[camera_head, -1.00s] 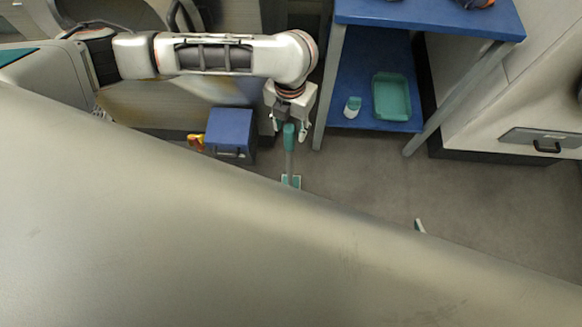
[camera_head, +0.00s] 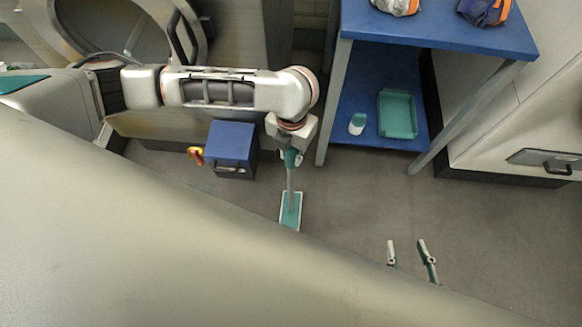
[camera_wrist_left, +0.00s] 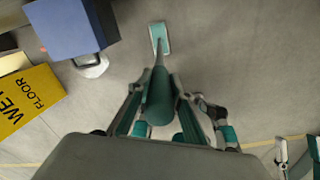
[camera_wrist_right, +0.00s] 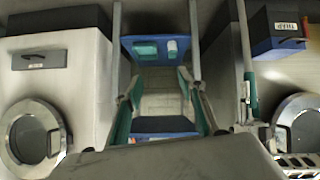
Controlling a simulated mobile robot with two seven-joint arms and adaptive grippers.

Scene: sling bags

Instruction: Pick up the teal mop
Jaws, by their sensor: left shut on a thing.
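The teal mop stands upright with its teal-edged flat head (camera_head: 290,211) on the grey floor and its grey pole (camera_head: 290,180) rising to my left gripper (camera_head: 291,157). In the left wrist view the mop's teal handle end (camera_wrist_left: 159,101) sits between the fingers of my left gripper, which is shut on it. The mop head shows beyond it in that view. My right gripper (camera_head: 408,250) is open and empty, its two fingers visible near the lower right of the head view. Its spread fingers also show in the right wrist view (camera_wrist_right: 158,82).
A blue box (camera_head: 231,144) stands left of the mop, and a yellow wet-floor sign (camera_wrist_left: 25,98) lies near it. A blue table (camera_head: 455,28) with a lower shelf holds a teal tray (camera_head: 397,114) and a white-and-teal bottle (camera_head: 357,124). Floor right of the mop is clear.

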